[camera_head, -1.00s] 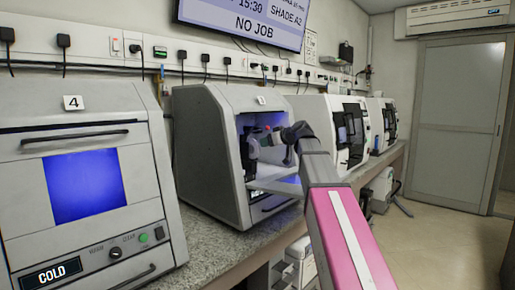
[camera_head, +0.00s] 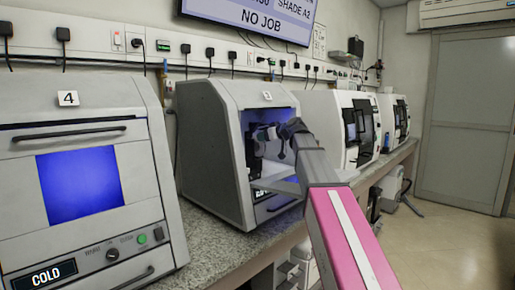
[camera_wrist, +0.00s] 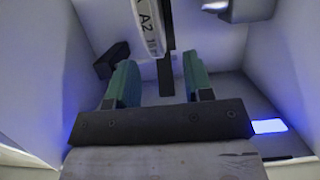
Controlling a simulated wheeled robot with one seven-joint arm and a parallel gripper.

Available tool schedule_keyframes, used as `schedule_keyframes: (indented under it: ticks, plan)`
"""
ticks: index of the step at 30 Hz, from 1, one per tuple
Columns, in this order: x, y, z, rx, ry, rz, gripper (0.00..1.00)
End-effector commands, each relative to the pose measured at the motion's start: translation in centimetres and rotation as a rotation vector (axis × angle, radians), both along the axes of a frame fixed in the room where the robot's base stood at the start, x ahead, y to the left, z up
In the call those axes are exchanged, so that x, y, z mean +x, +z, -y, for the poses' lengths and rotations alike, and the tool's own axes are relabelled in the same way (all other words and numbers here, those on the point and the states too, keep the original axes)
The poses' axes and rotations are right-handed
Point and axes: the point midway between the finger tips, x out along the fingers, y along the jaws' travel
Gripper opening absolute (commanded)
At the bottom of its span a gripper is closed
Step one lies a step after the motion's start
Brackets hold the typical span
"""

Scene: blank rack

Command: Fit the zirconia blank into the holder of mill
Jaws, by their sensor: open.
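The zirconia blank (camera_wrist: 148,28) is a white disc seen edge-on at the top of the wrist view, with "A2" and a thickness mark on its rim. A dark upright bar (camera_wrist: 166,65), apparently part of the holder, stands right against its right side; how fully the blank is seated cannot be told. My gripper (camera_wrist: 160,72) is open, its green fingers spread, with the blank in line with the gap ahead of them. In the head view my gripper (camera_head: 262,138) is inside the open mill (camera_head: 213,150); the blank cannot be made out there.
The chamber's pale walls (camera_wrist: 40,80) are close on both sides.

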Motion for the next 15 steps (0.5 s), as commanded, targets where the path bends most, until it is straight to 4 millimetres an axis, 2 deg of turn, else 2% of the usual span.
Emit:
schedule_keyframes:
  ticks: [6, 14, 15]
  plan:
    - [2.4, -0.9, -2.0, 0.001, 0.000, -0.001, 0.47]
    - [2.6, -1.1, -2.4, 0.001, -0.002, 0.000, 0.47]
    - [2.6, -1.1, -2.4, 0.001, -0.001, 0.000, 0.44]
